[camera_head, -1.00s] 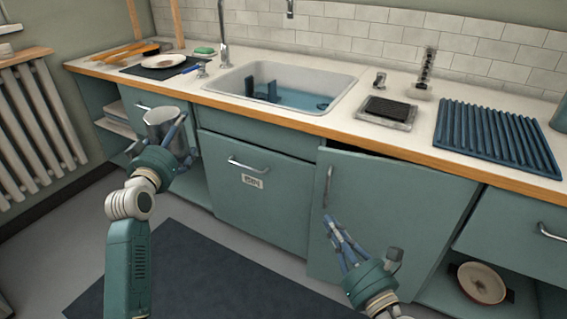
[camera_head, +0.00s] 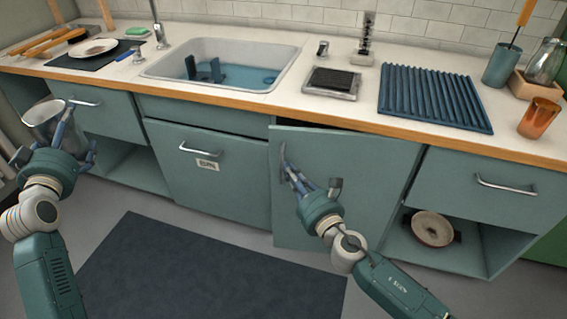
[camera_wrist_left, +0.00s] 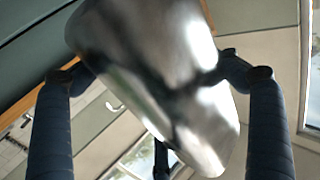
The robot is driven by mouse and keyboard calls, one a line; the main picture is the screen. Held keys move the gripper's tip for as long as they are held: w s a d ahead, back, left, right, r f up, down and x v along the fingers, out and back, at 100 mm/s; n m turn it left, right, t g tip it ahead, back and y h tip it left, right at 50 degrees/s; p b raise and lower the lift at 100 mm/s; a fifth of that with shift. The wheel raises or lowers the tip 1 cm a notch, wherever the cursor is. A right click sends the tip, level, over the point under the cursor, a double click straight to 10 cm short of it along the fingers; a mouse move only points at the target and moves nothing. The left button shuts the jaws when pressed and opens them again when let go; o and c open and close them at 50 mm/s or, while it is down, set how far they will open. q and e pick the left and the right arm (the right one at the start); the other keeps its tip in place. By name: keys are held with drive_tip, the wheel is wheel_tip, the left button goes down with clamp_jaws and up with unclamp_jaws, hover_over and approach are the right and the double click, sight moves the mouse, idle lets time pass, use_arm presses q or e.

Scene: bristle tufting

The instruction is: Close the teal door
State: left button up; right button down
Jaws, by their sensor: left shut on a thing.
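The teal door (camera_head: 345,185) is a cabinet front below the counter, right of the sink, with a metal handle (camera_head: 283,155) near its left edge. It stands slightly ajar, with a dark gap along its top. My right gripper (camera_head: 290,166) is in front of the door, its fingertips at the handle; whether they touch or grip it is unclear. My left gripper (camera_head: 70,130) is shut on a shiny metal container (camera_head: 42,117), held in front of the left cabinets. The container also fills the middle of the left wrist view (camera_wrist_left: 150,75), between the dark fingers.
A closed teal front (camera_head: 225,180) with a label is left of the door. An open shelf with a bowl (camera_head: 432,228) is at the right. A sink (camera_head: 160,68), blue drying mat (camera_head: 435,98) and orange cup (camera_head: 540,118) are on the counter. A dark mat (camera_head: 200,270) covers the floor.

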use_arm(q)
drive_tip(key=shift+f, duration=0.2)
use_arm(e)
drive_tip(key=shift+x, duration=1.85)
